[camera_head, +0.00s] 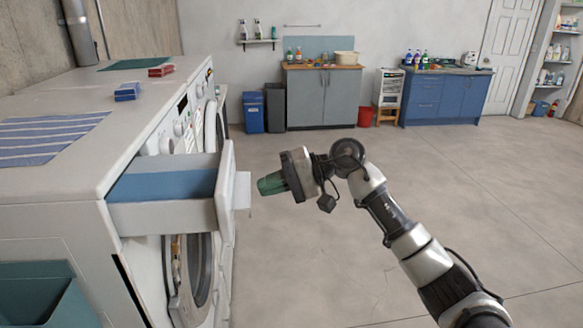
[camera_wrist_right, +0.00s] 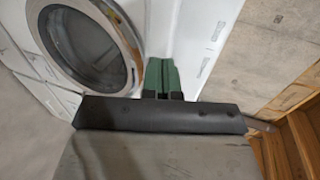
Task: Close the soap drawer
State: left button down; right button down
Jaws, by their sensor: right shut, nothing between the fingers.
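The soap drawer (camera_head: 165,215) is pulled out from the front of the nearest washing machine in the head view. It has grey walls, a blue inside and a white front panel (camera_head: 228,205) facing right. My right gripper (camera_head: 264,186) has green fingers, shut and empty. It is just right of the drawer's front panel at about its height, with a small gap showing in the head view. In the right wrist view the shut green fingers (camera_wrist_right: 162,75) appear before a white machine front with a round door (camera_wrist_right: 90,50). My left gripper is not in view.
The machine top holds a striped cloth (camera_head: 48,137), a blue box (camera_head: 127,92) and red boxes (camera_head: 161,71). A round washer door (camera_head: 190,275) is below the drawer. A teal bin (camera_head: 45,298) is at the lower left. The floor to the right is clear.

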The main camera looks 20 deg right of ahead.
jog(key=shift+w+a, duration=0.15)
jog(key=shift+a, duration=0.45)
jog(key=b, duration=0.6)
send_near(164, 192)
jog(key=s+d+f, duration=0.2)
jog(key=s, duration=0.1)
jog(key=shift+d+f, duration=0.1)
jog(key=w+a+b, duration=0.1)
jog(key=a, duration=0.2)
jog(key=w+a+b, duration=0.1)
jog(key=a, duration=0.3)
jog(key=w+a+b, duration=0.1)
jog(key=a, duration=0.2)
jog(key=shift+a+r+b, duration=0.2)
jog(key=shift+r+b, duration=0.05)
jog(key=shift+b, duration=0.1)
jog(key=shift+w+a, duration=0.1)
jog(key=shift+a, duration=0.25)
jog(key=shift+r, duration=0.15)
